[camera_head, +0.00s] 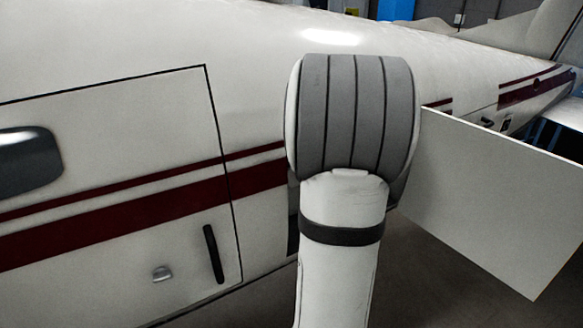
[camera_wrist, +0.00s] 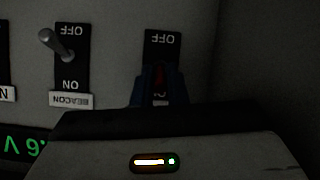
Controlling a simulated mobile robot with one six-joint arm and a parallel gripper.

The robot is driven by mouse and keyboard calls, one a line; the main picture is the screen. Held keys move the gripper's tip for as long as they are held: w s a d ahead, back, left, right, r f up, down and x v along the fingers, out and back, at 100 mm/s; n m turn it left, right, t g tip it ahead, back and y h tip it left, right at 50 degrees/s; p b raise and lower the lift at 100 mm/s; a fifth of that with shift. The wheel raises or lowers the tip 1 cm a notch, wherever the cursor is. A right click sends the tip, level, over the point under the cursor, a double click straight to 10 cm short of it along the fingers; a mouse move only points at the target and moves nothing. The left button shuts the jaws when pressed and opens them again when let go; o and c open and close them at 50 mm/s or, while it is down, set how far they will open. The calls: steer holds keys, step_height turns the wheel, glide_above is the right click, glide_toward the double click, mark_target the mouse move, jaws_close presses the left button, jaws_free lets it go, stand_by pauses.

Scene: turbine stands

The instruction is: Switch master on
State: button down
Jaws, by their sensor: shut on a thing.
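In the wrist view, my gripper (camera_wrist: 160,84) is at the right-hand switch plate (camera_wrist: 162,43) on a dim panel. The word OFF reads upside down at the top of this plate. The lower part of the plate and any name label are hidden behind my gripper, so I cannot read whether this is the master switch. The exact tilt of the red lever is hard to tell. In the head view my gripper is out of sight behind my arm.
In the wrist view, the beacon switch (camera_wrist: 62,44) is to the left, its metal lever pointing toward OFF. Green digits (camera_wrist: 24,146) glow at lower left. In the head view, a white aircraft fuselage (camera_head: 150,50) with maroon stripes and an open white panel (camera_head: 490,190) surround my arm.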

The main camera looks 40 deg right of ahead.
steer(key=c, duration=1.5)
jaws_free()
steer(key=shift+o, duration=0.2)
steer(key=p+v, duration=0.1)
steer(key=v, duration=0.6)
steer(key=shift+s+r, duration=0.15)
steer(key=shift+s, duration=0.25)
steer(key=shift+a, duration=0.15)
